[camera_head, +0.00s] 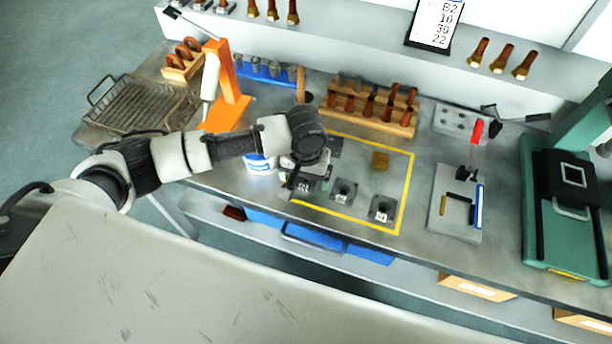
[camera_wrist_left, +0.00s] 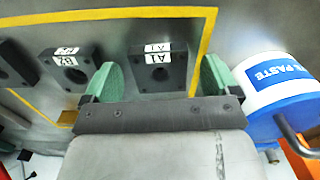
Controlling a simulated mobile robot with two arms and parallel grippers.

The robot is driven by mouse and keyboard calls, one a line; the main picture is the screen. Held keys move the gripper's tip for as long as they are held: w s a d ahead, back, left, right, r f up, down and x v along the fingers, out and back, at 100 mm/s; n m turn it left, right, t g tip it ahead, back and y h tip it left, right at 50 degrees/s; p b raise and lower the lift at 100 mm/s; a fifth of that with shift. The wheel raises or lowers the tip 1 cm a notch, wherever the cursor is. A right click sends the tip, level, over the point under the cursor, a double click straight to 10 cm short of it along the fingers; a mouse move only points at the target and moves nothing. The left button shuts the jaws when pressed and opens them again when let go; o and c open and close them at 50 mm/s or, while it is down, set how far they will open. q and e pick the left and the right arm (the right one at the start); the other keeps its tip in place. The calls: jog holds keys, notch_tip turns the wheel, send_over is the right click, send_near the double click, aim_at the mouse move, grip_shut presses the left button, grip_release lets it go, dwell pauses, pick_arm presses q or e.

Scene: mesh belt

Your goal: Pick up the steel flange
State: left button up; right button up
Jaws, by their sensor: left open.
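Several dark grey square blocks, each with a round hole and a white label, lie in the yellow-outlined area. I cannot tell for sure which is the steel flange. In the left wrist view, the block labelled A1 (camera_wrist_left: 158,68) lies between the green fingertips of my open left gripper (camera_wrist_left: 160,84), with no visible grip on it. A second dark block (camera_wrist_left: 72,69) lies to its left. In the head view, two dark blocks (camera_head: 343,190) (camera_head: 383,208) show clearly, right of my left gripper (camera_head: 297,184). The gripper and wrist partly hide the A1 block there. My right gripper is out of view.
A blue-and-white paste tub (camera_wrist_left: 275,90) stands close beside the left gripper. A brass-coloured block (camera_head: 380,160) lies in the yellow outline (camera_head: 411,170). A wooden rack (camera_head: 370,109) stands behind. An orange stand (camera_head: 229,90) is to the left, a green machine (camera_head: 562,250) to the right.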

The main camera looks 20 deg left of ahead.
pick_arm(q)
jog(key=shift+f, duration=0.2)
jog(key=c, duration=1.2)
jog(key=shift+r, duration=0.1)
